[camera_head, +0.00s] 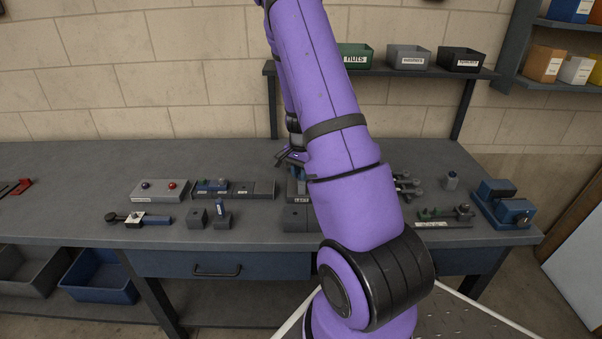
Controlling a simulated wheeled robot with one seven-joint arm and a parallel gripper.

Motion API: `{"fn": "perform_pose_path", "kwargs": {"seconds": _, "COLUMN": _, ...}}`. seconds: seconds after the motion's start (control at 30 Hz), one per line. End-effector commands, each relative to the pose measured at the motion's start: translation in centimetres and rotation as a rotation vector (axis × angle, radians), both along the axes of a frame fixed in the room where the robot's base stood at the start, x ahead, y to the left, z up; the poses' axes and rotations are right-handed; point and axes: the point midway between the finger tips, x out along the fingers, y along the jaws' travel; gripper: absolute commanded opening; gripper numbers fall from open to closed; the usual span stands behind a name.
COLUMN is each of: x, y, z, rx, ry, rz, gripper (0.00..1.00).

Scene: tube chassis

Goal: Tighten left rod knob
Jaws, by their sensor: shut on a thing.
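My gripper (291,160) is partly in view at the middle of the bench, left of my purple arm. It points down at a dark fixture (297,196) with a white label. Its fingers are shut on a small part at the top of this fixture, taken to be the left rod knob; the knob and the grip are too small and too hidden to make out. My arm covers the fixture's right side. Grey rod ends (408,187) show just right of the arm.
On the bench, a grey box (159,196) with blue and red knobs, a dark rail fixture (240,193) and small blocks (197,217) stand left. A labelled plate (445,221) and a blue vise-like block (505,207) stand right. A bin shelf (425,73) is behind. The bench's left back is clear.

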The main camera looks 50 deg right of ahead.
Motion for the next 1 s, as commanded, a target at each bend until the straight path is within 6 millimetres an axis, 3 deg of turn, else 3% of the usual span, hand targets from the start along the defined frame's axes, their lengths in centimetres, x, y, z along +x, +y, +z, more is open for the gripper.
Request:
{"fn": "perform_pose_path", "kwargs": {"seconds": 0.2, "x": 0.0, "y": 0.0, "z": 0.0, "rx": -0.001, "ry": -0.001, "rz": 0.001, "gripper": 0.01}}
{"fn": "perform_pose_path", "kwargs": {"seconds": 0.23, "x": 0.0, "y": 0.0, "z": 0.0, "rx": -0.001, "ry": -0.001, "rz": 0.001, "gripper": 0.29}}
{"fn": "perform_pose_path", "kwargs": {"seconds": 0.33, "x": 0.0, "y": 0.0, "z": 0.0, "rx": -0.001, "ry": -0.001, "rz": 0.001, "gripper": 0.5}}
{"fn": "perform_pose_path", "kwargs": {"seconds": 0.67, "x": 0.0, "y": 0.0, "z": 0.3, "rx": -0.001, "ry": -0.001, "rz": 0.002, "gripper": 0.5}}
{"fn": "perform_pose_path", "kwargs": {"seconds": 0.77, "x": 0.1, "y": 0.0, "z": 1.1, "rx": -0.001, "ry": -0.002, "rz": 0.003, "gripper": 0.5}}
{"fn": "perform_pose_path", "kwargs": {"seconds": 1.0, "x": 0.1, "y": 0.0, "z": 5.4, "rx": -0.003, "ry": -0.004, "rz": 0.004, "gripper": 0.5}}
